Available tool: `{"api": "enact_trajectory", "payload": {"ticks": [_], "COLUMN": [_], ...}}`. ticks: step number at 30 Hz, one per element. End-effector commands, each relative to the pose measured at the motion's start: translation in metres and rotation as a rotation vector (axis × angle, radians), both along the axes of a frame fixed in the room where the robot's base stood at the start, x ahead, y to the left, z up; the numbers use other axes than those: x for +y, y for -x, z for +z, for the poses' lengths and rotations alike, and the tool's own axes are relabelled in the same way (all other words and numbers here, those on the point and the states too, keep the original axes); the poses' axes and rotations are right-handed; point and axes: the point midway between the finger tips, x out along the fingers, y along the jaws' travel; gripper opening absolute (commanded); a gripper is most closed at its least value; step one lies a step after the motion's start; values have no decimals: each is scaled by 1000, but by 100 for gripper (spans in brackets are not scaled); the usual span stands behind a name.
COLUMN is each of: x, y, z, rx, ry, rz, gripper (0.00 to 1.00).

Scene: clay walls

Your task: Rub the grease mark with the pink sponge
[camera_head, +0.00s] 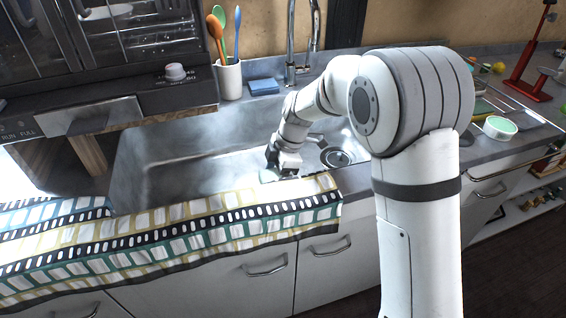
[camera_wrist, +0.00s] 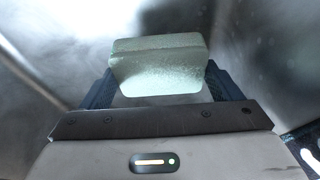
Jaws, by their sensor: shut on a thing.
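My gripper (camera_head: 283,170) is low in the metal sink (camera_head: 165,150), near its front wall. In the wrist view its two dark fingers are shut on a pale green, rounded block (camera_wrist: 158,68), which looks like a sponge. A sliver of that block shows under the gripper in the head view (camera_head: 267,176). I see no pink sponge in either view. I cannot make out a grease mark for certain; the sink metal has blurred dark and light patches. Whether the block touches the sink is not clear.
A patterned cloth (camera_head: 180,235) lies along the front counter edge. Behind the sink are a blue sponge-like block (camera_head: 264,88), a white cup (camera_head: 229,80) of utensils and the faucet (camera_head: 291,70). A green-topped round dish (camera_head: 500,127) and a red stand (camera_head: 528,85) are at right.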

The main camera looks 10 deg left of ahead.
Motion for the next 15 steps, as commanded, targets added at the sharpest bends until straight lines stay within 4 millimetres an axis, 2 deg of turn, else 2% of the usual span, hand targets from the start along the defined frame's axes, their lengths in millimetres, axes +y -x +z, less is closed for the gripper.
{"api": "enact_trajectory", "payload": {"ticks": [1, 7, 15], "x": [0, 0, 0], "y": [0, -1, 0], "z": [8, 26, 33], "rx": [-1, -1, -1], "ry": [0, -1, 0], "rz": [0, -2, -1], "gripper": [60, 60, 60]}}
